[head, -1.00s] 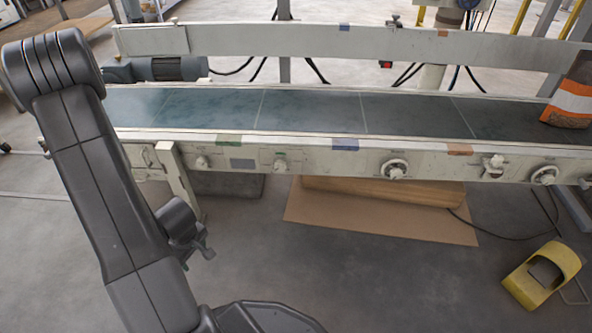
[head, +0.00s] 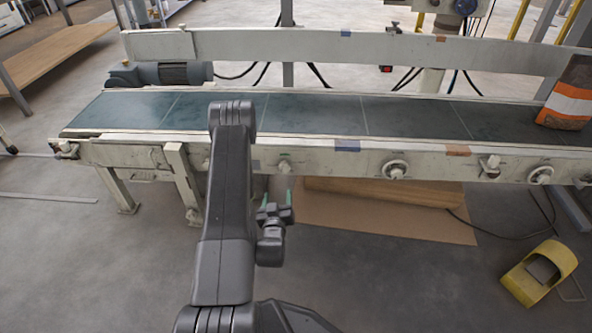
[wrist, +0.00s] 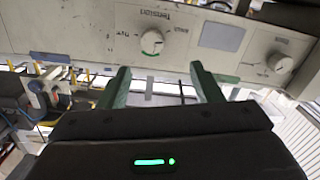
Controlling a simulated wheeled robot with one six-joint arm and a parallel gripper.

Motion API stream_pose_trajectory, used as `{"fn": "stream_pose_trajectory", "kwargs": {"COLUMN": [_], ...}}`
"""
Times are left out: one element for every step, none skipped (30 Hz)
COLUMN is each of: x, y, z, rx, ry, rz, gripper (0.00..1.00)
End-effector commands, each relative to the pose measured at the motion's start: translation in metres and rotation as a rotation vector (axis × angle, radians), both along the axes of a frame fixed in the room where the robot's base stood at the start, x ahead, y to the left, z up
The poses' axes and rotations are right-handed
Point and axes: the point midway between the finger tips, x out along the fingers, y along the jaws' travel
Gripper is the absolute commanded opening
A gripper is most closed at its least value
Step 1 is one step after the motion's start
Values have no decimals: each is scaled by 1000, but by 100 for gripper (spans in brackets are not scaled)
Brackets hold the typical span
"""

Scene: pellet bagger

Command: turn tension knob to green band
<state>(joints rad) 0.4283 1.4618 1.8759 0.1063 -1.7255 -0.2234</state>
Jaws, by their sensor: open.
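The tension knob (wrist: 152,42) is a round white knob on the conveyor's pale front rail, with an upside-down "Tension" label beside it in the wrist view. A small green mark shows at its rim; its pointer is too small to read. In the head view the knob (head: 284,167) sits on the rail just above my gripper (head: 277,191). In the wrist view my gripper (wrist: 160,70) has its two green fingers apart, empty, with the knob beyond the tips and slightly left of their middle. The fingers are not around the knob.
Another knob (wrist: 280,63) and a grey plate (wrist: 222,36) share the rail. In the head view a dial (head: 395,170) is farther right. The belt (head: 310,112) carries an orange-and-white bag (head: 570,98). A yellow foot pedal housing (head: 540,273) stands on the floor.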

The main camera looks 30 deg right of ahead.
Motion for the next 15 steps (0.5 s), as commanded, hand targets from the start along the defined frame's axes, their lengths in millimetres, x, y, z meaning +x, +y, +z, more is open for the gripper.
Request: {"fn": "stream_pose_trajectory", "kwargs": {"x": [-3,-3,-3,-2,-1,3,5,9,15,20,25,32,38,44,51], "y": [-2,-3,-5,-6,-7,-9,-11,-13,-16,-19,-22,-27,-30,-34,-38], "z": [1,2,3,3,3,3,3,3,3,3,3,2,2,2,2], "rx": [-12,-17,-23,-25,-27,-28,-27,-27,-27,-28,-28,-27,-27,-27,-26], "ry": [-16,-22,-30,-33,-36,-37,-38,-39,-39,-39,-39,-40,-40,-40,-40], "rz": [-9,-13,-16,-18,-19,-19,-19,-19,-19,-19,-19,-19,-18,-18,-17], "gripper": [59,59,59,59,59,59,59,59,59,59,59,59,59,59,59]}}
